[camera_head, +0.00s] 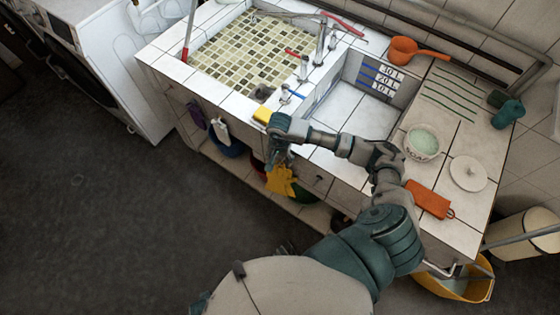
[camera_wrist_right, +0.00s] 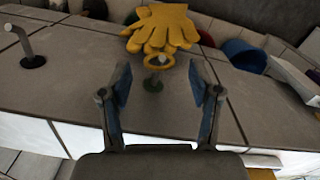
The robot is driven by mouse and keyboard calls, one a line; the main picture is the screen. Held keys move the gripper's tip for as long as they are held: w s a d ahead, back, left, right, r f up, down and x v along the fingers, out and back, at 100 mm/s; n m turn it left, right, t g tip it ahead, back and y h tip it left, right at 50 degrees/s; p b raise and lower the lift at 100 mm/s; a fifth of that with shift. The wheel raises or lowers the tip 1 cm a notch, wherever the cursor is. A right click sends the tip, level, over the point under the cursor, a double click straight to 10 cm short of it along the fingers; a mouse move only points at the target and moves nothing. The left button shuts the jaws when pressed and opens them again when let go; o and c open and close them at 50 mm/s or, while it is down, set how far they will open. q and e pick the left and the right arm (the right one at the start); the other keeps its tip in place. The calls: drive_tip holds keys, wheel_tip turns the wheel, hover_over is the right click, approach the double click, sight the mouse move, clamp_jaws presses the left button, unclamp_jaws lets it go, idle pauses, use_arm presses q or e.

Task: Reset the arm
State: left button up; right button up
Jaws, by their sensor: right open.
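My right arm reaches from the bottom right across the counter in the head view. Its right gripper (camera_head: 279,160) is at the front edge of the sink counter, just above a yellow glove (camera_head: 280,181). In the right wrist view, the right gripper (camera_wrist_right: 160,85) is open, its two fingers apart with nothing held between them. The yellow glove (camera_wrist_right: 162,27) hangs by a yellow ring (camera_wrist_right: 159,60) at a hook on the cabinet front, beyond the fingertips. Whether the fingers touch anything is not clear in the head view. My left gripper is not in view.
A tiled sink counter holds a mosaic basin (camera_head: 245,50), a yellow sponge (camera_head: 262,115), an orange ladle (camera_head: 405,50), a white bowl (camera_head: 422,142), a lid (camera_head: 468,173) and an orange board (camera_head: 429,199). A yellow bucket (camera_head: 470,285) stands at right. The dark floor (camera_head: 110,220) at left is clear.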

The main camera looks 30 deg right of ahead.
wheel_tip(320, 180, up, 9)
drive_tip(key=shift+r, duration=0.15)
drive_tip(key=shift+w, duration=0.1)
